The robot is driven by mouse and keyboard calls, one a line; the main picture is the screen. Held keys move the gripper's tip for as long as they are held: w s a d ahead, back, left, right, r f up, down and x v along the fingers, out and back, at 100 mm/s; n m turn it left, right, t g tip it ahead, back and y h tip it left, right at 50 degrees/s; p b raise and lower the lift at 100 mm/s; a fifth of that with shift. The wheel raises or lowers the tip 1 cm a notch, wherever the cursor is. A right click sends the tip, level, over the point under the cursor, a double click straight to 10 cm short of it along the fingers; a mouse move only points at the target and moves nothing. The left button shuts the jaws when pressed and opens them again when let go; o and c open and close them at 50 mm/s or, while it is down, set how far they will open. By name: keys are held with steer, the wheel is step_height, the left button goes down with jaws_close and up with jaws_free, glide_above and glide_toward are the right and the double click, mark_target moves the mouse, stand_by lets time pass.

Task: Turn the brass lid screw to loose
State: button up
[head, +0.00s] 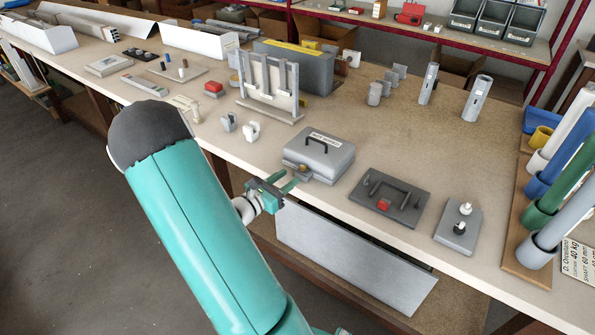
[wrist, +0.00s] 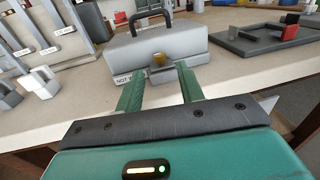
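The brass lid screw (wrist: 159,59) sits at the front of a grey metal box, low on its near side; it also shows small in the head view (head: 303,168). The box (head: 322,160) has a dark handle on its lid and stands near the table's front edge. My gripper (wrist: 160,82) is open, with two green fingers apart and nothing between them. The fingers point at the box, and the screw shows beyond and between the fingertips. In the head view my gripper (head: 283,184) is just in front of the box. I cannot tell the exact gap to the screw.
Right of the box is a dark plate (head: 389,203) with a handle and a red block. White and grey clips (head: 251,131) stand to the left. The wooden table's edge runs beneath my gripper.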

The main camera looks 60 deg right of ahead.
mark_target(297, 171)
steer(key=x, duration=0.5)
steer(key=shift+d, duration=0.1)
steer(key=shift+c, duration=0.2)
jaws_close()
